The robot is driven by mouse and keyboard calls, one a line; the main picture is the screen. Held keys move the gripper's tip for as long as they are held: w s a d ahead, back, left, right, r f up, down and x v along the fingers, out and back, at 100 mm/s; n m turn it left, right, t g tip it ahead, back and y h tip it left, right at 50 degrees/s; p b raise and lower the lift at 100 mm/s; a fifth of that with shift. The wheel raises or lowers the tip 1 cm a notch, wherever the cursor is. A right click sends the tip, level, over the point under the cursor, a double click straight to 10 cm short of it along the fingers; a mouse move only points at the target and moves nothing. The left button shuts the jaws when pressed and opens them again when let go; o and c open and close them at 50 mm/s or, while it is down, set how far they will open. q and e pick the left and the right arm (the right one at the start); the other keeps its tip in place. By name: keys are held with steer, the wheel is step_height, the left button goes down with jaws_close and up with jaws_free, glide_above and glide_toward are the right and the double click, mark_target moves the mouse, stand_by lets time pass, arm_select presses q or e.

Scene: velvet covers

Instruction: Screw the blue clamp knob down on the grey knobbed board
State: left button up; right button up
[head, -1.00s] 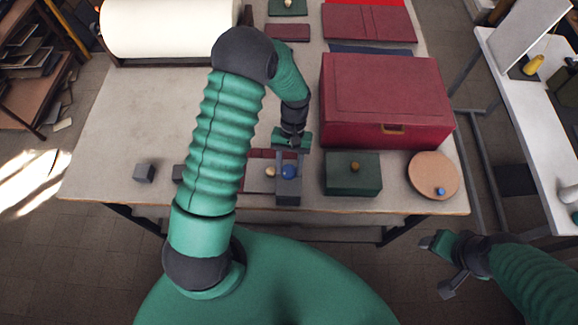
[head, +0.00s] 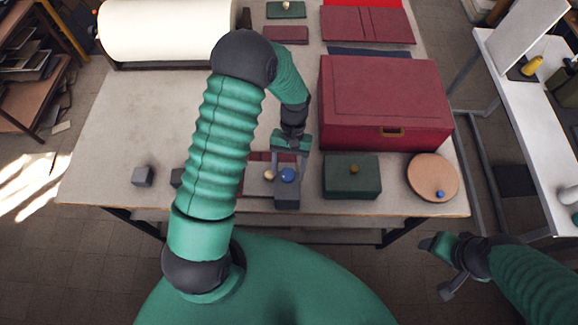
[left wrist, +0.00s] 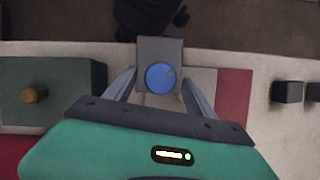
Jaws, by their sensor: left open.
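The blue clamp knob (head: 287,175) sits on the grey board (head: 287,199) near the table's front edge. In the left wrist view the round blue knob (left wrist: 160,76) lies over the grey board (left wrist: 160,47). My left gripper (head: 289,170) comes from behind and above. In the left wrist view its open fingers (left wrist: 160,90) stand to either side of the knob, with gaps showing; contact is not visible. A small cream knob (head: 269,175) shows just left of the blue one.
A green box with a brass knob (head: 352,178) stands right of the board, and a round tan disc (head: 432,177) beyond it. A large red box (head: 385,105) stands behind. Small grey cubes (head: 142,176) lie left. The table's front edge is close.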

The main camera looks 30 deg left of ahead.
arm_select(q)
steer(key=b+v, duration=0.4)
steer(key=v, duration=1.2)
steer(key=shift+w+r, duration=0.2)
steer(key=shift+r, duration=0.1)
steer(key=shift+a, duration=0.1)
